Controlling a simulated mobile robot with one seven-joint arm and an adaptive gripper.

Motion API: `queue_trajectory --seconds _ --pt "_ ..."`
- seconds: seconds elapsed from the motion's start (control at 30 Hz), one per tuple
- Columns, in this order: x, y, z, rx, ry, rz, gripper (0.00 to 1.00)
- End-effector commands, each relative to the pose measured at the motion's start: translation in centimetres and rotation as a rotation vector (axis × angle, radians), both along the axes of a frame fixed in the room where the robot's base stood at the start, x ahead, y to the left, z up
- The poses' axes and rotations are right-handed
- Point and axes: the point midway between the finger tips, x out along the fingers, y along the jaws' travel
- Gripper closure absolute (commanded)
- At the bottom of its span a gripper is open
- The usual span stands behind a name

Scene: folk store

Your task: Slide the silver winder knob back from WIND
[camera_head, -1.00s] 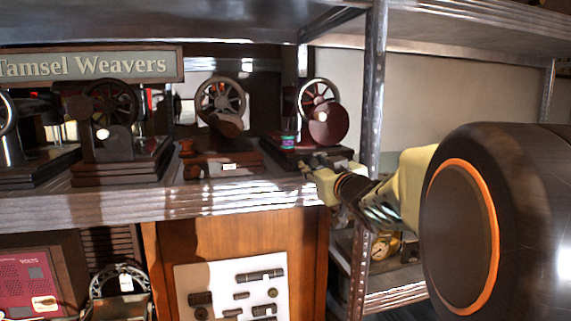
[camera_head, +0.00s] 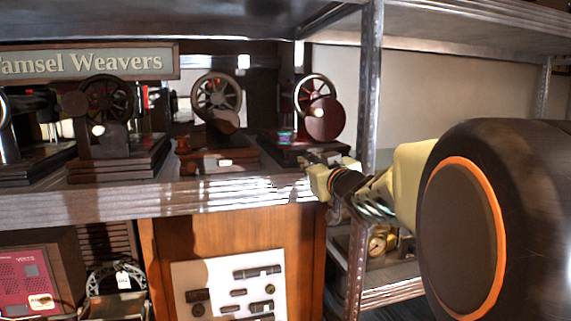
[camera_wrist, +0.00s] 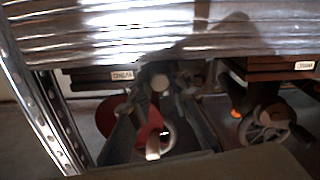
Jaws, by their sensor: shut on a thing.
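The machine with a dark red disc (camera_head: 325,120) and spoked wheel stands at the right end of the shelf row. My gripper (camera_head: 314,159) is at its base front, by the shelf edge, and hides what it holds in the head view. In the wrist view, the scene is upside down. A round silver knob (camera_wrist: 159,82) sits at the base's front edge, between the fingertips of my gripper (camera_wrist: 163,88), which is shut on it. A small white label (camera_wrist: 122,76) is on the base beside the knob; its lettering is too small to read surely.
The grey shelf edge (camera_head: 90,207) runs just below the machines. A metal upright (camera_head: 369,90) stands close to the right of my gripper. A second machine (camera_head: 217,100) with a labelled wooden base stands to the left. A wooden cabinet (camera_head: 160,235) is below.

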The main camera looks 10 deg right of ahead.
Motion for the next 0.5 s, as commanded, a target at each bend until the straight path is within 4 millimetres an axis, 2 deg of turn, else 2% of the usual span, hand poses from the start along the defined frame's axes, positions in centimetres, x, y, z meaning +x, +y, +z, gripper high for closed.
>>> queue_trajectory --seconds 0.03,0.17,0.47,0.5 --pt "0.0 1.3 -0.2 -0.002 -0.005 0.011 1.00" --pt "-0.1 3.0 -0.1 0.000 -0.005 0.011 1.00" --pt "0.0 3.4 0.1 -0.001 -0.002 0.014 1.00" --pt "-0.1 3.5 0.1 -0.001 -0.002 0.014 0.78"
